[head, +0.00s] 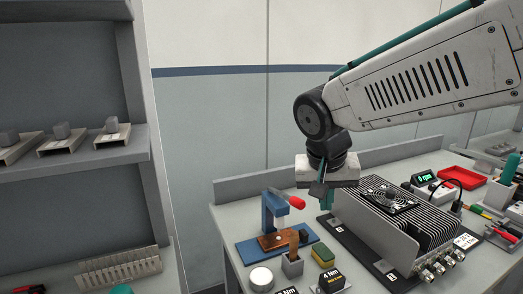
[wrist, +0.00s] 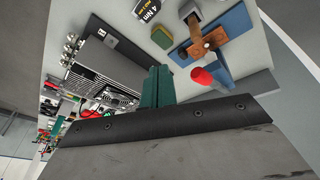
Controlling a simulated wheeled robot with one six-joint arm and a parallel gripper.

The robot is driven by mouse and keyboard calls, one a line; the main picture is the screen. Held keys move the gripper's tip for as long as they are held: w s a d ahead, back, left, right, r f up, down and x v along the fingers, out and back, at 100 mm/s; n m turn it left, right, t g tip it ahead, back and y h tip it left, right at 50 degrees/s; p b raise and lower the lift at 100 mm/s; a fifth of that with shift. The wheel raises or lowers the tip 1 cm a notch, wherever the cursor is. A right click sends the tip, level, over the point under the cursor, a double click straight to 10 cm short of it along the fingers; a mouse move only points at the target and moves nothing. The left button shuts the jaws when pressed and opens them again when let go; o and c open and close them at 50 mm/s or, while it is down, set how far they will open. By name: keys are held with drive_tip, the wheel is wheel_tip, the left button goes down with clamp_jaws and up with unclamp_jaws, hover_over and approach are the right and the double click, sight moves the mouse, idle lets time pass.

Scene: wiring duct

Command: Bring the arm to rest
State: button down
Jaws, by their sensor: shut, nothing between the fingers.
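My gripper (head: 325,194) hangs above the back of the workbench (head: 230,225), at the end of my white arm. It points down, between the blue toggle press and the black finned unit. In the wrist view its green fingers (wrist: 157,86) are together with nothing between them. The fingers appear to be clear of the things on the bench, and the dark gripper body hides part of the bench in the wrist view.
A blue press with a red handle (head: 297,202) stands left of my gripper. A large finned unit (head: 400,215) stands to its right. A sponge (head: 323,257), a white round tub (head: 261,278) and a red tray (head: 463,177) are on the bench. Grey shelving (head: 70,160) stands at left.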

drive_tip(key=s+d+f+n+g+y, duration=0.1)
drive_tip(key=s+d, duration=0.5)
drive_tip(key=s, duration=0.4)
drive_tip(key=s+d, duration=0.6)
drive_tip(key=s, duration=0.5)
drive_tip(key=shift+s+d+f+n+g+y, duration=0.2)
drive_tip(key=shift+d+f+n+g+y, duration=0.1)
drive_tip(key=shift+f+n+g+y, duration=0.1)
